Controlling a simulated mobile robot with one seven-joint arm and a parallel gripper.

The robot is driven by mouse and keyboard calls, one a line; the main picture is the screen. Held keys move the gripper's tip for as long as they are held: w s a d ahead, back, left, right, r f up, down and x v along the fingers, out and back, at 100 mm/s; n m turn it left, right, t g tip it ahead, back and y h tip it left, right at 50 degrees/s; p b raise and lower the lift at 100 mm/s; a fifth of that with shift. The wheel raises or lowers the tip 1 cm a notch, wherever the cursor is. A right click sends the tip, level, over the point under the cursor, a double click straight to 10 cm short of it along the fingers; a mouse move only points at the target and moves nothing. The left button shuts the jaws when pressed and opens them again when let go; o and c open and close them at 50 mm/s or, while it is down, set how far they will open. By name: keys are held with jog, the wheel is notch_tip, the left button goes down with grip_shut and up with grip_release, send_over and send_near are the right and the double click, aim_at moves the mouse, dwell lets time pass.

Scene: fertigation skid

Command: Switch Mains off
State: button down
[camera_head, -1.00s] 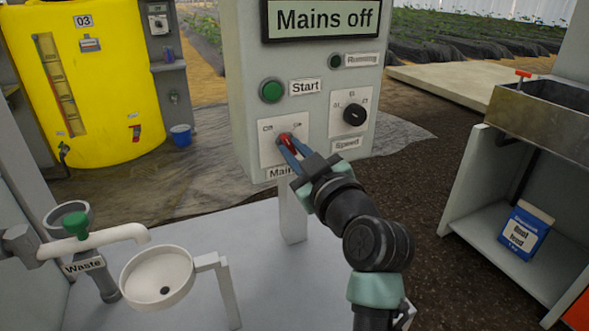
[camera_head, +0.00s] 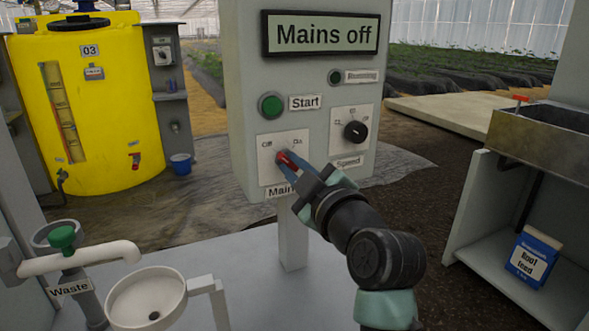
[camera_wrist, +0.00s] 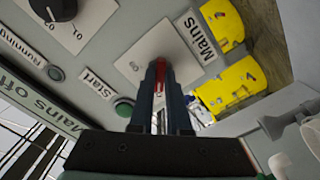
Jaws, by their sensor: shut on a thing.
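The grey control box has a display (camera_head: 321,34) reading "Mains off". Low on its front is a white plate with Off at left and On at right, the Mains switch, with a red handle (camera_head: 287,160). My gripper (camera_head: 290,165) is shut on the red handle, which also shows between the fingers in the wrist view (camera_wrist: 159,78). The handle's upper end leans toward the Off side in the head view. The fingers hide part of the handle and of the Mains label (camera_head: 279,191).
A green Start button (camera_head: 271,106) sits above the switch, and a black Speed knob (camera_head: 355,131) is to its right. The Running lamp (camera_head: 335,77) is dark. A white basin (camera_head: 146,300) and a Waste pipe (camera_head: 80,258) are at lower left.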

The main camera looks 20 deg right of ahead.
jog(key=c, duration=0.9)
grip_release()
jog(key=s+p, duration=0.2)
jog(key=s, duration=1.1)
jog(key=shift+d, duration=0.2)
